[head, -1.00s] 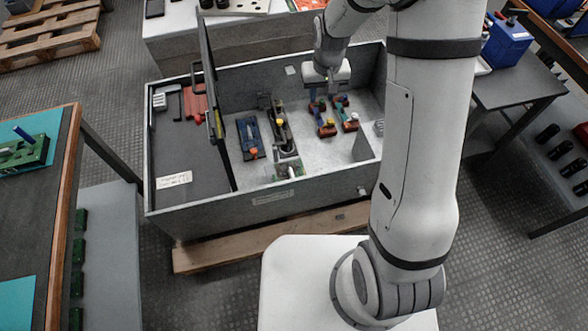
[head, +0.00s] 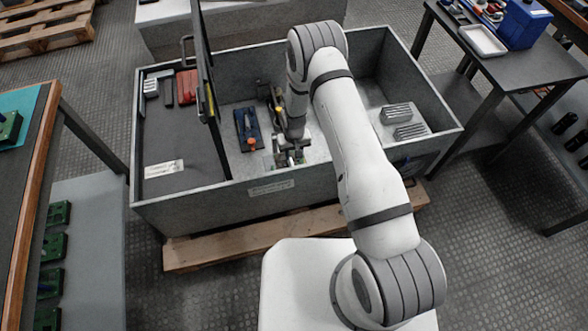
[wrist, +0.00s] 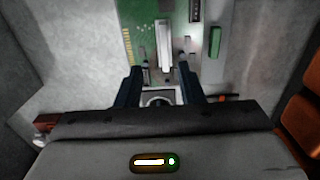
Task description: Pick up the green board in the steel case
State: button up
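The green board (wrist: 180,14) lies in the steel case (head: 225,205), its printed face and gold edge contacts showing in the wrist view. A pale upright piece (wrist: 163,42) stands on it. My gripper (wrist: 165,68) is open over the board, its two dark fingers either side of the line of that pale piece. I cannot tell if the fingers touch anything. In the head view my gripper (head: 290,157) is low in the case near its front wall, and my arm hides most of the board.
A blue part with an orange piece (head: 248,130) lies left of my gripper. An upright panel (head: 208,80) stands left of that. The case's front wall is close by my gripper. Finned grey blocks (head: 397,113) sit in the right part of the case.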

aim_at(292, 164)
jog(key=f, duration=0.2)
jog(key=f+b, duration=0.1)
jog(key=f, duration=0.1)
jog(key=f+b, duration=0.1)
jog(key=f, duration=0.1)
jog(key=shift+s+a+f, duration=0.1)
jog(key=shift+a+f, duration=0.2)
jog(key=shift+r, duration=0.1)
grip_shut()
